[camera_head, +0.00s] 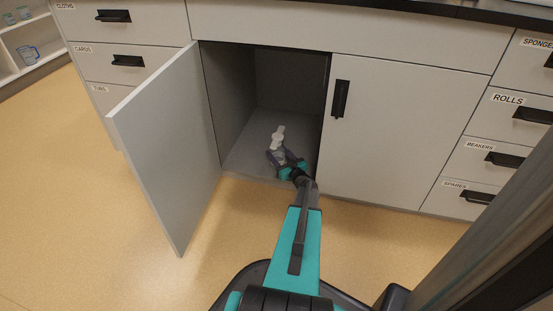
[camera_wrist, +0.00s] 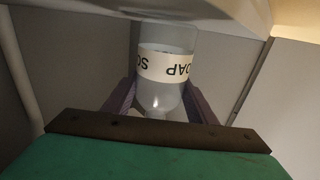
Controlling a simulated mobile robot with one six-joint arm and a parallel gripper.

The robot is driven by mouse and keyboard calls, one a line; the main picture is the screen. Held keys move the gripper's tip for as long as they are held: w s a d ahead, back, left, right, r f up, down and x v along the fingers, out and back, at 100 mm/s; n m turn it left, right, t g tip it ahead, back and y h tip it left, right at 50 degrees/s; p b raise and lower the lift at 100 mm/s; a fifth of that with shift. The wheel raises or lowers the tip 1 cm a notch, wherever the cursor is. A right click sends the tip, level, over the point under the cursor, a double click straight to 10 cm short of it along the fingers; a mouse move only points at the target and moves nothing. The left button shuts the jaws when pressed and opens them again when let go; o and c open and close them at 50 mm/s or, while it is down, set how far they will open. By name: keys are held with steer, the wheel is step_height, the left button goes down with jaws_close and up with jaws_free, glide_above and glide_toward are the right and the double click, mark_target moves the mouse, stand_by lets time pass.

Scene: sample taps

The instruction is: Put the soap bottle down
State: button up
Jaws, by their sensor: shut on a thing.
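The soap bottle (camera_wrist: 167,66) has clear walls and a white label reading SOAP, which is upside down in the wrist view. It sits between the fingers of my gripper (camera_wrist: 165,100), which are shut on it. In the head view, my gripper (camera_head: 284,160) reaches into the open cupboard (camera_head: 262,84), just inside its front edge. The bottle shows there as a pale shape (camera_head: 277,138) beyond the fingers, low over the cupboard floor (camera_head: 240,160). I cannot tell whether its base touches the floor.
The cupboard's left door (camera_head: 165,140) stands swung open; the right door (camera_head: 375,130) is shut. Labelled drawers (camera_head: 480,160) flank the cupboard on both sides. The cupboard shows no other objects inside. An open shelf (camera_head: 30,40) with a blue jug stands at the far left.

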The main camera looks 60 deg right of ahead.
steer(key=shift+f, duration=0.2)
stand_by(0.3)
steer(key=o, duration=1.6)
steer(key=shift+o, duration=0.2)
steer(key=shift+s+a+r+p, duration=0.15)
steer(key=shift+s+a+p, duration=0.15)
steer(key=shift+s, duration=0.2)
steer(key=p+v, duration=0.3)
steer(key=v, duration=0.8)
steer(key=shift+p, duration=0.3)
steer(key=shift+w, duration=0.1)
